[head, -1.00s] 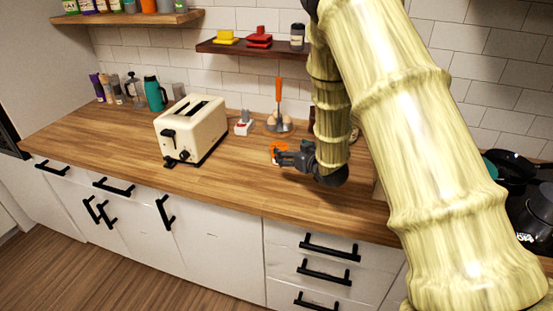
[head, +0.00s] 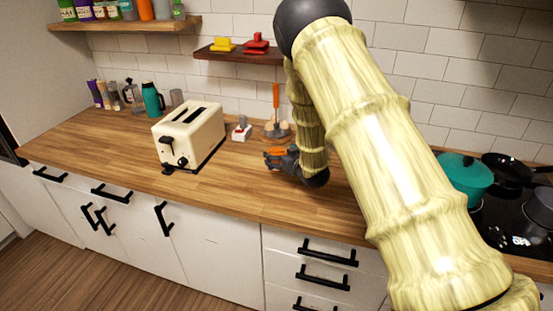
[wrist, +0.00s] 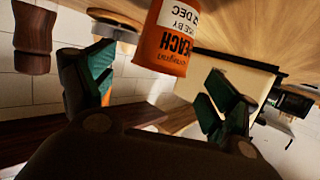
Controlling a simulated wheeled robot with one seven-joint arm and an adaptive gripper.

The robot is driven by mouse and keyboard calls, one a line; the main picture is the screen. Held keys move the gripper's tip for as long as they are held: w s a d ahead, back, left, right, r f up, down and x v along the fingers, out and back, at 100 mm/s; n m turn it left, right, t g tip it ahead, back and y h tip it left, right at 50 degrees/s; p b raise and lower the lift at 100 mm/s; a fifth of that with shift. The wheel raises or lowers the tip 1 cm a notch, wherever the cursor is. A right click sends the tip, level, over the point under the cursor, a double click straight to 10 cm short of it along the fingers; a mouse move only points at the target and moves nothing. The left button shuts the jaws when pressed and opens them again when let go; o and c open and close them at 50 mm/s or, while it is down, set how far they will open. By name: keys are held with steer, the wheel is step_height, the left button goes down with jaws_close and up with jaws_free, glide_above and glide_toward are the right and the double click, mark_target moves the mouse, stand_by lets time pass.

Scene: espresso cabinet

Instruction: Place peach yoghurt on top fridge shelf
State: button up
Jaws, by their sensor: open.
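The peach yoghurt is an orange tub with a white label (wrist: 172,42). In the wrist view it is upside down at the top centre, ahead of and between my open fingers, with gaps on both sides. In the head view a small orange patch of the tub (head: 272,154) shows on the wooden counter at my gripper (head: 281,158), partly hidden by it. My gripper (wrist: 160,76) is open, low over the counter. The fridge shelf cannot be made out in either view.
A cream toaster (head: 188,135) stands left of my gripper on the counter (head: 110,150). A utensil holder with an orange-handled tool (head: 276,97) stands behind. A teal pot (head: 465,178) and black pan are at the right. A wall shelf (head: 235,56) hangs above.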

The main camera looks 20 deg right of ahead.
mark_target(277, 152)
steer(key=shift+p+x, duration=0.8)
steer(key=shift+x, duration=1.15)
steer(key=shift+s+d+f, duration=0.1)
steer(key=shift+f, duration=0.1)
steer(key=c, duration=1.3)
steer(key=shift+r, duration=0.2)
steer(key=shift+c, duration=0.2)
